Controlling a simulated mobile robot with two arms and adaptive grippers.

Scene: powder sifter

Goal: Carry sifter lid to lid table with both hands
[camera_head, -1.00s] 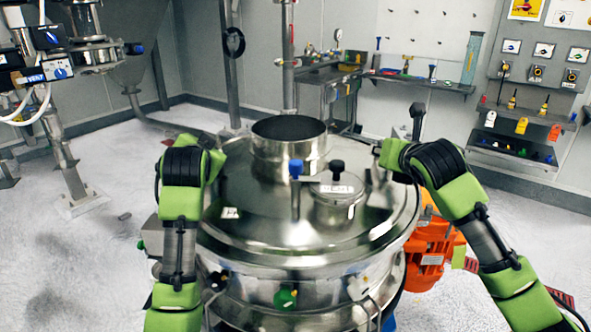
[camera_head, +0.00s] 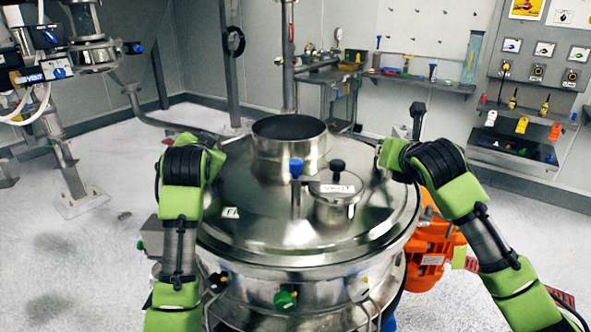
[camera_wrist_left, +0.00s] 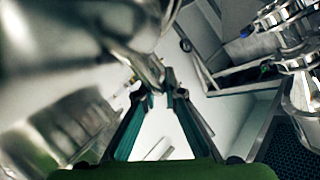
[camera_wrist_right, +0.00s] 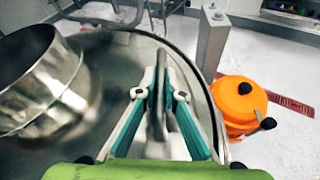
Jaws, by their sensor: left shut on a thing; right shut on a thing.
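The round steel sifter lid (camera_head: 250,235) fills the middle of the head view. It has a wide open collar (camera_head: 290,150), a blue-topped rod (camera_head: 296,185) and a small capped port (camera_head: 335,205). It sits level over the sifter body (camera_head: 320,292); I cannot tell whether there is a gap. My left gripper (camera_wrist_left: 157,80) is shut at the lid's left side, its hold partly blurred. My right gripper (camera_wrist_right: 163,75) is shut on a thin grey part at the lid's right edge. In the head view my arms hide most of both grippers. I cannot identify the lid table.
An orange motor (camera_head: 432,250) stands at the sifter's right. A steel stand (camera_head: 75,190) is at the far left. A workbench (camera_head: 335,80) and wall shelf (camera_head: 415,82) are at the back. The pale floor (camera_head: 100,240) at left is mostly clear.

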